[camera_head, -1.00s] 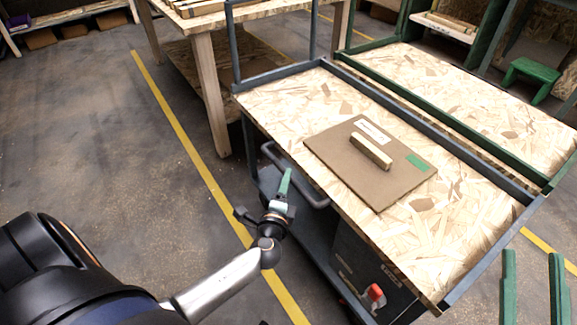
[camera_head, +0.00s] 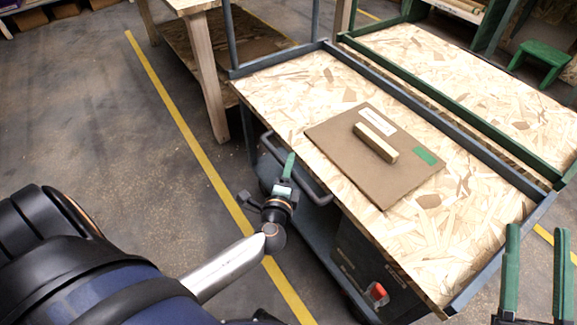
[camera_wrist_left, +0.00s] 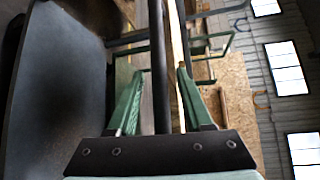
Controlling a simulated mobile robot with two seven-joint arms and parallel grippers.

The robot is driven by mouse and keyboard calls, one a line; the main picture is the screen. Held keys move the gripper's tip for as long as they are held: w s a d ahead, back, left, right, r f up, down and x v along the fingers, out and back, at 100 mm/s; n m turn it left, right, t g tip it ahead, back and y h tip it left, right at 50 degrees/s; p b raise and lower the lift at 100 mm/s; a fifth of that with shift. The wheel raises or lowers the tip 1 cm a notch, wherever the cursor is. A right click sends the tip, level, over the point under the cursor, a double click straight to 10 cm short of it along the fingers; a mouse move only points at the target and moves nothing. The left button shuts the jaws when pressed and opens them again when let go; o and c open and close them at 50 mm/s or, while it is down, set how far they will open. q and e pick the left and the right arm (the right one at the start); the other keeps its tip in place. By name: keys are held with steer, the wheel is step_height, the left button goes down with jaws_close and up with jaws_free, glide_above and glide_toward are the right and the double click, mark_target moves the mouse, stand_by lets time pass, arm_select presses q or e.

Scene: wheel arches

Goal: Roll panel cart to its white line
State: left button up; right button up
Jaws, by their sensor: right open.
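The panel cart (camera_head: 266,92) has a grey frame and a chipboard top, with a brown panel (camera_head: 346,160) lying on it. A dark bar handle (camera_head: 316,193) runs along its near left side. My left gripper (camera_head: 290,165) is at this handle. In the left wrist view, its green fingers (camera_wrist_left: 158,85) are apart, with a dark bar (camera_wrist_left: 159,60) between them and gaps beside it; I cannot tell whether they touch it. My right gripper (camera_head: 535,245) is open and empty at the lower right. I see no white line on the floor.
A yellow line (camera_head: 180,120) runs along the floor left of the cart. A wooden workbench (camera_head: 208,75) stands behind it. A green-framed cart (camera_head: 455,75) stands close along the cart's far side, and a green stool (camera_head: 540,62) is beyond. The floor at left is clear.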

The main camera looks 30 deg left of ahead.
arm_select(q)
jaws_close()
stand_by(1.2)
